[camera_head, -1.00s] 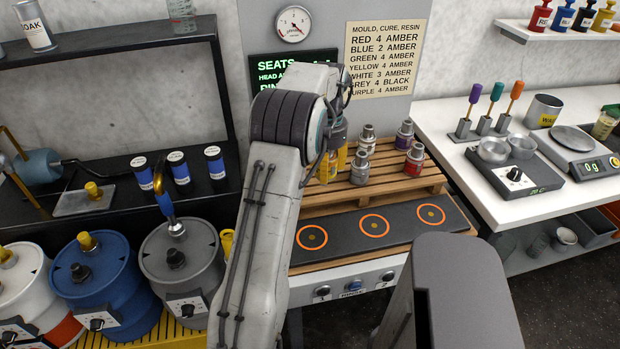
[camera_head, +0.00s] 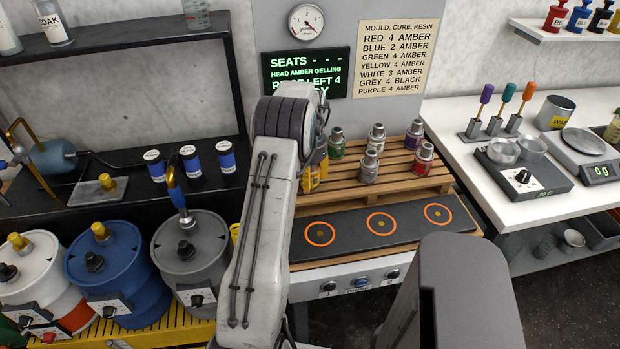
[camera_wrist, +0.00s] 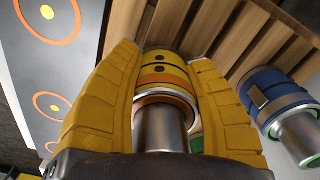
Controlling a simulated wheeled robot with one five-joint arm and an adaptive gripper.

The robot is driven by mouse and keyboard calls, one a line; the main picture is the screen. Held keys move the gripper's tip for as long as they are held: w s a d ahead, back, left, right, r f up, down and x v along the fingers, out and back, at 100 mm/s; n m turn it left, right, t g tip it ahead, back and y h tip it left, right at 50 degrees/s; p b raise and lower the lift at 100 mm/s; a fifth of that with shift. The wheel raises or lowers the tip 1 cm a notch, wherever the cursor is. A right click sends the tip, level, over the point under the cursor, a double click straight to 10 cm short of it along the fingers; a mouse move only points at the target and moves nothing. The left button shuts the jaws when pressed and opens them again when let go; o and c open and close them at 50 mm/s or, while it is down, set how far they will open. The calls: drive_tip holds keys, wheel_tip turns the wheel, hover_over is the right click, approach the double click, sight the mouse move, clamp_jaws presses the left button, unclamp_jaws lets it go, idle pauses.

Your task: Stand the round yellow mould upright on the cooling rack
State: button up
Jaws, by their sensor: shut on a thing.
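The yellow mould (camera_wrist: 162,74) has a yellow band with dark dots, an orange ring and a silver neck pointing toward the wrist camera. My gripper (camera_wrist: 163,58) has its two ribbed yellow fingers closed on its sides. Wooden slats (camera_wrist: 205,25) lie behind it; I cannot tell whether it touches them. In the head view my arm hides most of the gripper; a bit of yellow shows at the arm's right edge, beside the slatted wooden rack (camera_head: 395,190). A blue mould (camera_wrist: 272,92) stands on the slats to the right in the wrist view.
On the rack stand a green mould (camera_head: 336,144), a grey one (camera_head: 370,166), a purple one (camera_head: 414,134) and a red one (camera_head: 423,158). A dark plate (camera_head: 350,232) with orange rings lies in front. Drums (camera_head: 112,262) stand at left, a white bench (camera_head: 470,110) at right.

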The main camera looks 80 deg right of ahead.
drive_tip(key=shift+f, duration=0.25)
drive_tip(key=shift+f, duration=0.15)
drive_tip(key=o, duration=1.2)
